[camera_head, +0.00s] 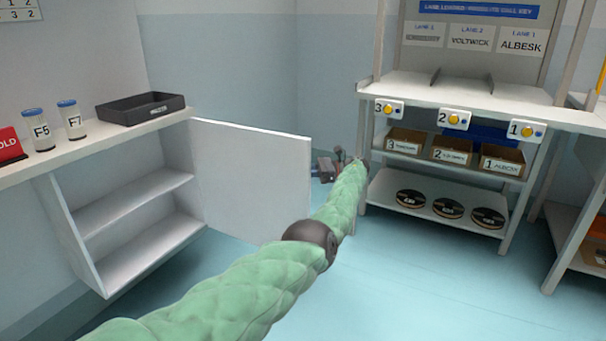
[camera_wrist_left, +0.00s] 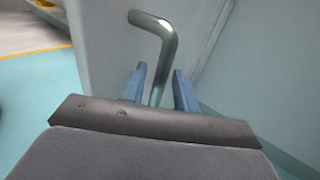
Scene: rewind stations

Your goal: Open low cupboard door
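The low cupboard (camera_head: 125,225) at the left stands open, with bare shelves inside. Its white door (camera_head: 250,180) is swung wide out into the room; the door also shows in the left wrist view (camera_wrist_left: 105,40). A bent metal handle (camera_wrist_left: 163,45) sticks out from the door. My left gripper (camera_head: 325,170) is at the door's free edge, partly hidden by my green arm. In the left wrist view its two blue fingers (camera_wrist_left: 160,88) stand either side of the handle, with gaps visible. My right gripper is in neither view.
The counter above the cupboard holds a black tray (camera_head: 142,107), two jars (camera_head: 72,120) and a red sign (camera_head: 10,146). A white shelf rack (camera_head: 450,95) with boxes and reels stands at the right. Blue floor (camera_head: 400,280) in front is clear.

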